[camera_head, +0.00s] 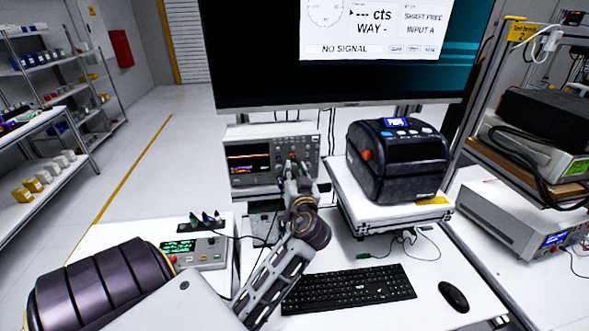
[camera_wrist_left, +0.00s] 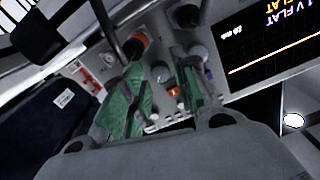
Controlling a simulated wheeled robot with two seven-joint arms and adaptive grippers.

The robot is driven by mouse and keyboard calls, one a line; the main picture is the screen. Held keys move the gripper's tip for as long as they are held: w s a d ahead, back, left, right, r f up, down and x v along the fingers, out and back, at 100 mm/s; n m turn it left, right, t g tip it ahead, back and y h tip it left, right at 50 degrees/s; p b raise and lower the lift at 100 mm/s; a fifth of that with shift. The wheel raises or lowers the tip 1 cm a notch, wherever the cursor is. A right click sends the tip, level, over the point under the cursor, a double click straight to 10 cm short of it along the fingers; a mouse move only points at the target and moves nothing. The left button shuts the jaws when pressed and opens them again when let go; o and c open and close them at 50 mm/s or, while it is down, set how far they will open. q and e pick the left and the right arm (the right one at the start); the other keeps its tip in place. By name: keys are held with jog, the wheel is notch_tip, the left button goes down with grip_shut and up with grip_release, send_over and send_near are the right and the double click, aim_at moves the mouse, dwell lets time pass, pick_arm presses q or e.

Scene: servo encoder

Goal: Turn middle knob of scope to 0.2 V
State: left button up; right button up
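The scope (camera_head: 250,158) stands at the back of the bench below the monitor, its lit screen on the left and knobs on the right. My left gripper (camera_head: 292,172) is in front of its knob panel and hides part of it. In the left wrist view the green-padded fingers of this gripper (camera_wrist_left: 157,63) are apart. A small grey knob (camera_wrist_left: 160,73) shows in the gap between them, with no visible contact. Other knobs lie around the fingers; which one is the middle knob I cannot tell. The tilted scope screen (camera_wrist_left: 270,45) seems to read "1 V FLAT". My right gripper is not in view.
A black label printer (camera_head: 398,165) stands on a white platform right of the scope. A keyboard (camera_head: 348,289) and mouse (camera_head: 454,297) lie in front. A small instrument (camera_head: 195,252) with a green display sits left. The monitor (camera_head: 340,75) reads "NO SIGNAL".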

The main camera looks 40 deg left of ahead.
pick_arm(q)
jog(key=shift+w+a, duration=0.3)
jog(key=shift+c, duration=0.4)
grip_shut()
